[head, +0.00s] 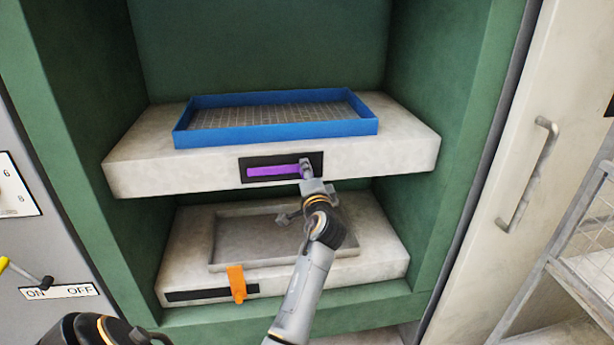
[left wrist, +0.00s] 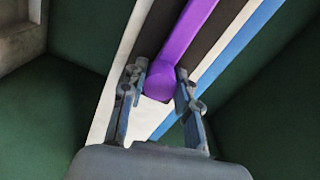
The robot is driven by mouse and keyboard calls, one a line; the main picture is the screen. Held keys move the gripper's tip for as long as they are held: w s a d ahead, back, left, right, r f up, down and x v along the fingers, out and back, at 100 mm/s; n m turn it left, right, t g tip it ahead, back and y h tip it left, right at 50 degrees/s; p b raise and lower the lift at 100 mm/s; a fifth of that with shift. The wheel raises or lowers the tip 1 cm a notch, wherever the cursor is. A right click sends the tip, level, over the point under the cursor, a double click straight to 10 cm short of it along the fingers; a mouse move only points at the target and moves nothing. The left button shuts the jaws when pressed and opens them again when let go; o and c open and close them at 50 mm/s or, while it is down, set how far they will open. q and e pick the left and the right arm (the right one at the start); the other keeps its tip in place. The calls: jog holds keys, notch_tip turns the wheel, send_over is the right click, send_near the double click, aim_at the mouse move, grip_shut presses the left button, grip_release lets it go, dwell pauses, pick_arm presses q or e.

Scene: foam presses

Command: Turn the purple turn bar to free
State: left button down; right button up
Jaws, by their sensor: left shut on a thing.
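The purple turn bar (head: 273,172) lies flat and horizontal along a black plate (head: 246,163) on the front of the upper press slab. My left gripper (head: 306,169) is at the bar's right end and partly hides it. In the left wrist view the rounded end of the purple bar (left wrist: 160,80) sits between the two fingers of my left gripper (left wrist: 161,90), which is shut on it. My right gripper is not in view.
A blue-rimmed tray (head: 275,132) with a mesh floor rests on the upper slab (head: 410,150). Below, a lower slab (head: 385,262) has a grey recess and an upright orange bar (head: 237,284). Green walls (head: 455,130) enclose both sides. A door handle (head: 530,175) stands at right.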

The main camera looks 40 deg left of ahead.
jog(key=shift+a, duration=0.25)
pick_arm(q)
jog(key=c, duration=1)
grip_release()
jog(key=shift+d, duration=0.1)
jog(key=v, duration=0.7)
jog(key=shift+s, duration=0.15)
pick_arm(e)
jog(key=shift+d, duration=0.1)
